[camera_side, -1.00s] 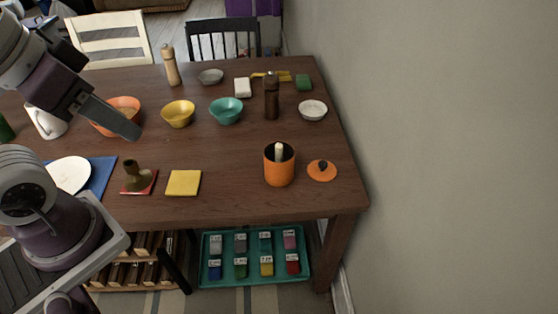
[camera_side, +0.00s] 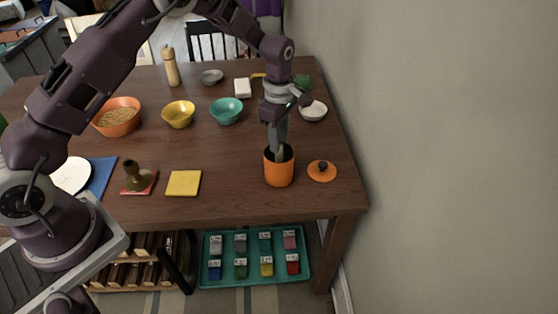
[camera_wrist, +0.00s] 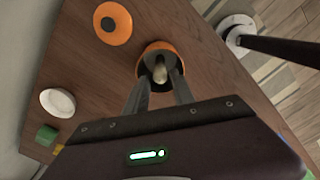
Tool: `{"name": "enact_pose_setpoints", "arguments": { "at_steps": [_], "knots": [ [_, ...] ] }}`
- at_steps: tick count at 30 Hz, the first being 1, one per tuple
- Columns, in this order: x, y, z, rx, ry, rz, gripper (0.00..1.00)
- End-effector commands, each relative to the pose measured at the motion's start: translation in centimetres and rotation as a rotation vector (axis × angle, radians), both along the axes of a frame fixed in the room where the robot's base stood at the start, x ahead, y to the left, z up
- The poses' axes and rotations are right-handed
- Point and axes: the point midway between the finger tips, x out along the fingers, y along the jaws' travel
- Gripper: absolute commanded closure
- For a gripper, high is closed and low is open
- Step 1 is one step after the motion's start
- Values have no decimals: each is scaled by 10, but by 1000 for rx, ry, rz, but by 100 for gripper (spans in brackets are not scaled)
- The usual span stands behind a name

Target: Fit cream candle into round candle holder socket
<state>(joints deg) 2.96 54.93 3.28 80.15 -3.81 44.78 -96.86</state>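The cream candle (camera_wrist: 160,72) stands in the orange canister (camera_side: 279,171). In the side view it is mostly hidden by my fingers. My gripper (camera_side: 279,148) points down over the canister, fingertips at about its mouth. In the wrist view my gripper (camera_wrist: 160,88) has its fingers apart, one on each side of the candle's line. I cannot tell whether they touch it. The brown round candle holder (camera_side: 136,178) stands upright on a red mat (camera_side: 144,190) at the front left of the table, well left of my gripper.
The orange lid (camera_side: 322,172) lies right of the canister; it also shows in the wrist view (camera_wrist: 112,24). A yellow square (camera_side: 183,183) lies between holder and canister. Yellow (camera_side: 178,115), teal (camera_side: 226,112) and white (camera_side: 313,111) bowls stand behind. A wall borders the right.

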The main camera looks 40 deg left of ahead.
Motion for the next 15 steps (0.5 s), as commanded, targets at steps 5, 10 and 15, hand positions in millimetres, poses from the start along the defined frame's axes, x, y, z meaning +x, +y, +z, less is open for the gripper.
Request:
{"name": "enact_pose_setpoints", "arguments": {
  "at_steps": [5,10,15],
  "knots": [
    [0,0,-22,0,6,13,70],
    [-1,0,-57,0,8,13,70],
    [0,0,-74,-1,4,12,70]
  ]
}}
